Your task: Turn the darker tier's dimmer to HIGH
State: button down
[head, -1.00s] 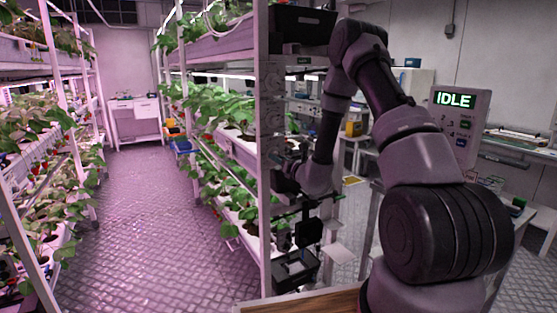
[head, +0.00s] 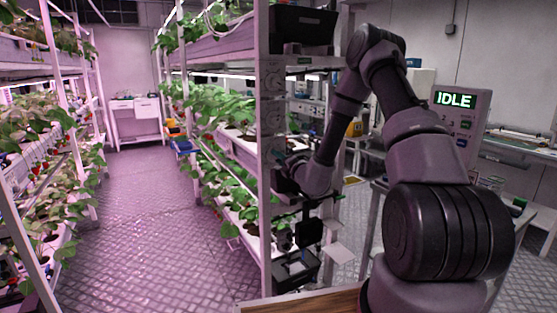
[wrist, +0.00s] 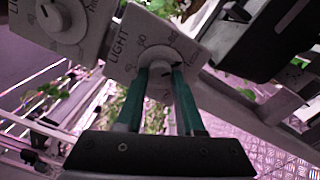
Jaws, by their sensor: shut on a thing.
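A white dimmer plate marked LIGHT (wrist: 121,58), with numbers such as 60 and 80, fills the middle of the wrist view. My gripper (wrist: 160,73) has its two green fingers closed around the sides of its round white knob (wrist: 160,88). The fingers hide part of the dial, and I cannot read the setting. A second LIGHT dimmer (wrist: 62,18) shows at the upper left, apart from the gripper. In the head view my gripper (head: 283,174) is at the rack's end post, below two other dimmers (head: 272,80) (head: 272,117); the held dimmer is hidden there.
The rack (head: 264,215) carries tiers of green plants. A black box (head: 304,22) sits high at its end, and a dark tray (head: 293,268) is below my gripper. A panel reading IDLE (head: 460,120) stands at right. The aisle floor (head: 150,220) is clear.

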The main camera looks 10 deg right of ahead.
jog(key=shift+d+m, duration=0.1)
jog(key=shift+m, duration=0.5)
jog(key=c, duration=0.5)
grip_release()
jog(key=shift+s, duration=0.1)
jog(key=v, duration=1)
jog(key=shift+s+d, duration=0.1)
jog(key=shift+s, duration=0.2)
